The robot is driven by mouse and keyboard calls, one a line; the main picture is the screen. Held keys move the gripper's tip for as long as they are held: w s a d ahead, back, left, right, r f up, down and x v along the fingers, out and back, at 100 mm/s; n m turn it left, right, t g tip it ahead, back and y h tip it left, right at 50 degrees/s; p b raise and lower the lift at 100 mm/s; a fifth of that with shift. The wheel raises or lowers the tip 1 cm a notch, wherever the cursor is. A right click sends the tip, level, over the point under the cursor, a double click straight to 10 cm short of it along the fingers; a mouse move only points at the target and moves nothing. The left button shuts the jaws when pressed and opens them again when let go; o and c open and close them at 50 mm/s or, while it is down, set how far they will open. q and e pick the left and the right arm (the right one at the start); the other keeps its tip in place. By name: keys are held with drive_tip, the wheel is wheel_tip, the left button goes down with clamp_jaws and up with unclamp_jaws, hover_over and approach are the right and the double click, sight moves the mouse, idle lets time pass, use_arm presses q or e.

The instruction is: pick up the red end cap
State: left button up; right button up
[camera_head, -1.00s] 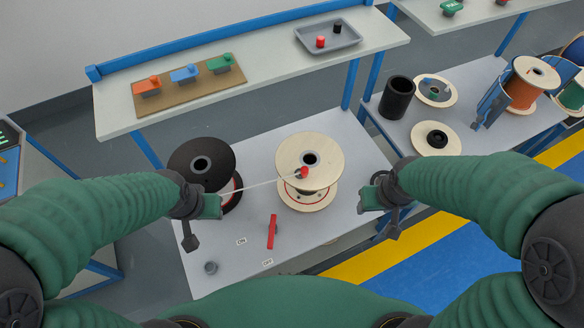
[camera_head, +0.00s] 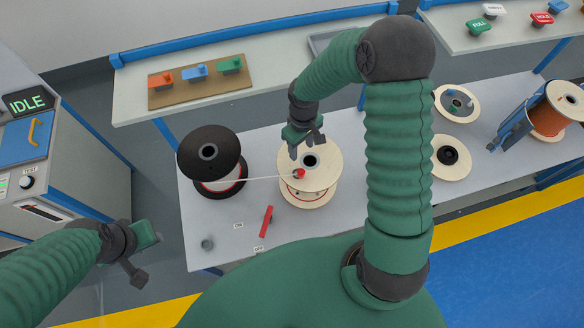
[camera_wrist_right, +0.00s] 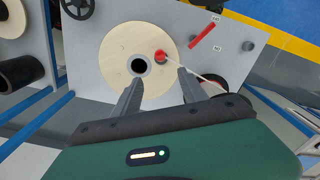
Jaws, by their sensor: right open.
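The red end cap (camera_head: 299,173) sits at the end of a pale cable (camera_head: 260,179) on the top face of the wooden spool (camera_head: 325,163). It also shows in the right wrist view (camera_wrist_right: 161,57), beside the spool's dark centre hole. My right gripper (camera_head: 307,147) is open and empty over the far side of the spool. In the wrist view its two fingertips (camera_wrist_right: 160,77) are spread, with the cap just beyond the gap between them. My left gripper (camera_head: 148,258) is away at lower left, off the table; its jaw opening is unclear.
The cable runs to the black spool (camera_head: 208,150) on the left. A red lever (camera_head: 266,221) lies on the table (camera_head: 225,255) in front. A shelf (camera_head: 130,100) with coloured blocks stands behind. My raised right arm covers the table's middle right.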

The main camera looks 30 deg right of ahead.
drive_tip(key=p, duration=0.1)
hover_over(301, 171)
drive_tip(key=a, duration=0.2)
wheel_tip(301, 171, down, 10)
drive_tip(key=f+p, duration=0.1)
drive_tip(key=d+f+p, duration=0.1)
drive_tip(key=f, duration=0.1)
drive_tip(key=d+f, duration=0.1)
drive_tip(key=f, duration=0.1)
drive_tip(key=shift+d+f+p, duration=0.2)
drive_tip(key=shift+d+p, duration=0.05)
drive_tip(key=shift+p, duration=0.15)
drive_tip(key=shift+f, duration=0.3)
drive_tip(key=shift+w+a, duration=0.1)
drive_tip(key=shift+a, duration=0.4)
drive_tip(key=c, duration=0.9)
drive_tip(key=shift+d, duration=0.15)
clamp_jaws()
use_arm(q)
drive_tip(key=r, duration=0.1)
drive_tip(key=a+r, duration=0.1)
drive_tip(key=r, duration=0.1)
drive_tip(key=shift+r, duration=0.3)
use_arm(e)
drive_tip(key=shift+d, duration=0.15)
